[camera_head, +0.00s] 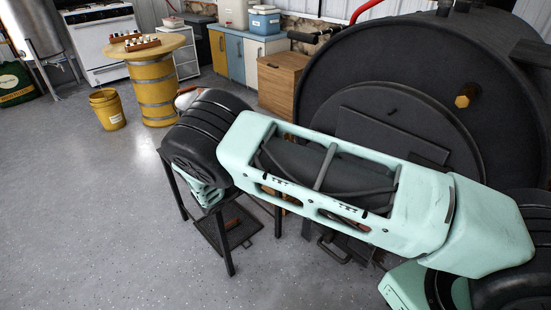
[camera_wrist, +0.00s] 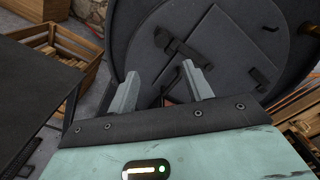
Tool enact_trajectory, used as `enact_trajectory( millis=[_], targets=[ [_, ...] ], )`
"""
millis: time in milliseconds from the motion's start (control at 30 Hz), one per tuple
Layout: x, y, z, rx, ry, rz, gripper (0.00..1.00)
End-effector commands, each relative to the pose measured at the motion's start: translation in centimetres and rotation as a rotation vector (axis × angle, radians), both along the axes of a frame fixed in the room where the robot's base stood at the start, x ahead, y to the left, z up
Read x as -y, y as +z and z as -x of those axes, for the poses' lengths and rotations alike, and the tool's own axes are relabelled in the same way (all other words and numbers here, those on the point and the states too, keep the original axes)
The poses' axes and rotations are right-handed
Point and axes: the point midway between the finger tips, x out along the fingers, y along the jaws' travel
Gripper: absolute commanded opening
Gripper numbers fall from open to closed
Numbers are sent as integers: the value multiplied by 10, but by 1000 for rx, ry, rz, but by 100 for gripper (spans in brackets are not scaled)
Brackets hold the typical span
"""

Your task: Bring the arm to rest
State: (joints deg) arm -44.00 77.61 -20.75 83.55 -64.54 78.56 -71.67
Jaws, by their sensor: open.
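My gripper (camera_wrist: 163,88) shows in the wrist view with its two grey fingers apart and nothing between them. It points toward the round dark front of the barrel woodstove (camera_wrist: 228,45), where a latch bar and handle show. In the head view my mint-green arm stretches from the right across the front of the stove (camera_head: 340,75) and bends down at the left. Whether a fingertip touches the stove cannot be told.
A dark metal stand (camera_head: 231,258) is below the arm's bend; its top shows in the wrist view (camera_wrist: 30,85). A wooden crate (camera_wrist: 68,62) holds wood pieces. A yellow barrel table (camera_head: 155,85) and yellow bucket (camera_head: 107,109) stand farther back. The floor at left is clear.

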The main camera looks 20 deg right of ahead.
Motion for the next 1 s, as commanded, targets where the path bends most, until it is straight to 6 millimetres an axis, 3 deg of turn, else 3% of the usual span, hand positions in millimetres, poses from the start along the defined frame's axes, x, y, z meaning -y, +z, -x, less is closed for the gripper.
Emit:
enact_trajectory(
  millis=[433,567,767,1000],
  targets=[
    [0,1,0,0,-1,-2,51],
    [2,12,10,28,-50,-87,51],
    [-3,49,61,159,-267,-435,51],
    [-40,108,142,374,-604,-854,51]
  ],
)
